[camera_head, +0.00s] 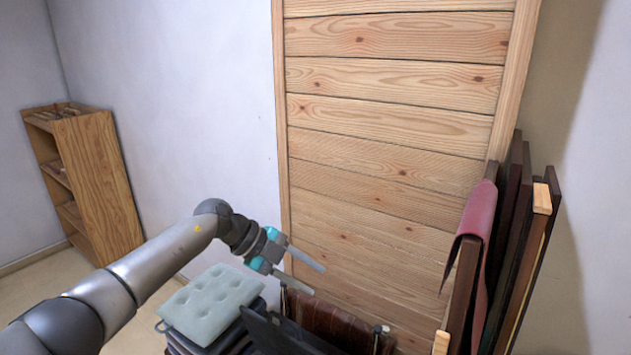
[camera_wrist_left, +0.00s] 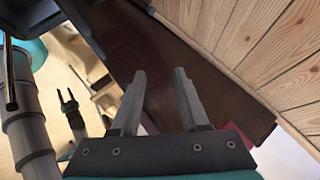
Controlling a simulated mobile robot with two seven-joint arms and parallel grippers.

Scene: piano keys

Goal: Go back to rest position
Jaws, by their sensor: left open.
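My left gripper (camera_head: 317,280) reaches in from the left in the head view. Its two fingers are apart with nothing between them, in front of the wooden plank panel (camera_head: 395,90). In the left wrist view the open fingers (camera_wrist_left: 160,74) point towards a dark brown surface (camera_wrist_left: 135,40) beside the planks. I cannot tell how close they are to it. A small two-pronged dark shape at the left of the wrist view looks like my right gripper (camera_wrist_left: 66,95), but it is too small to read its jaws. The head view shows no right gripper.
A pale green tufted cushion (camera_head: 212,302) lies on a stack below my left arm. A black panel (camera_head: 283,335) and a brown leather-like item (camera_head: 335,320) stand beside it. Dark boards and a maroon cloth (camera_head: 473,225) lean at right. A wooden shelf (camera_head: 105,180) stands at left.

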